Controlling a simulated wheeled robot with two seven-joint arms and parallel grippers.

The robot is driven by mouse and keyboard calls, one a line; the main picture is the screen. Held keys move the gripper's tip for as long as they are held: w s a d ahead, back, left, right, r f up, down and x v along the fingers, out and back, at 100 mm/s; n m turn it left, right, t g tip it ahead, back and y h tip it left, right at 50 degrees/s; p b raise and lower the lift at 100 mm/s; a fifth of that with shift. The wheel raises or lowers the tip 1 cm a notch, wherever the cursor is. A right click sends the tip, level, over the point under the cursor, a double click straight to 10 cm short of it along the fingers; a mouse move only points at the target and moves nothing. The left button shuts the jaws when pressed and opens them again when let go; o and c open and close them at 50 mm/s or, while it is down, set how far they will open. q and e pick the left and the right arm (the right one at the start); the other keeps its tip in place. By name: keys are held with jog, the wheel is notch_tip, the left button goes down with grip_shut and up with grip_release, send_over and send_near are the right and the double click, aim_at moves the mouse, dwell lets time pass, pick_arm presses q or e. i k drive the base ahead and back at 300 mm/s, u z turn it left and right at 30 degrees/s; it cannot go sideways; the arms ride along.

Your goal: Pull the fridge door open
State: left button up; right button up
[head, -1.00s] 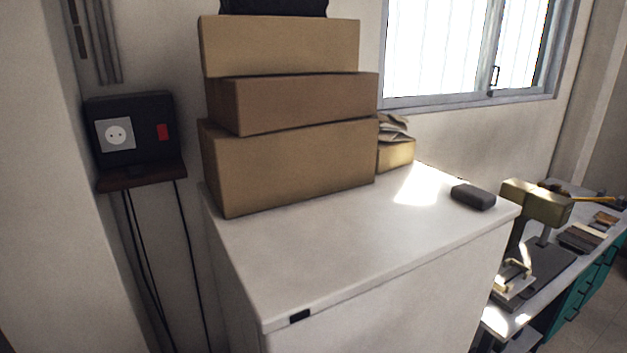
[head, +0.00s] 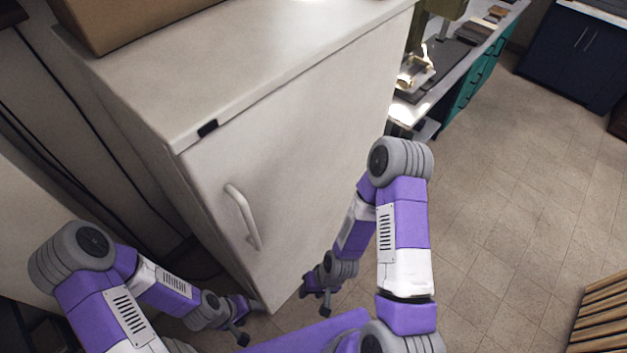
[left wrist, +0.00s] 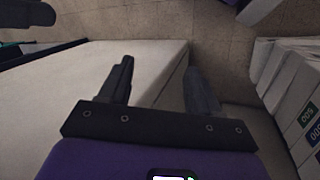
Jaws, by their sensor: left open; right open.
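The white fridge (head: 300,130) stands in front of me with its door closed. Its pale vertical handle (head: 243,217) is on the left part of the door front. My left gripper (head: 250,322) is open and empty, low near the fridge's bottom front corner and below the handle. In the left wrist view its two dark fingers (left wrist: 160,85) are spread, with the pale fridge side (left wrist: 60,100) beyond them. My right gripper (head: 316,300) is open and empty, low in front of the door, to the right of the handle and below it.
Cardboard boxes (head: 130,18) sit on the fridge top. A workbench with teal drawers (head: 468,85) stands to the right. The tiled floor (head: 520,200) on the right is open. A slatted wooden thing (head: 603,320) is at the lower right. White binders (left wrist: 290,90) show in the left wrist view.

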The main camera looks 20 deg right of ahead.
aim_at(276, 182)
jog(key=z, duration=0.55)
jog(key=k, duration=1.25)
jog(key=u, duration=0.25)
jog(key=i, duration=0.8)
jog(key=u, duration=0.6)
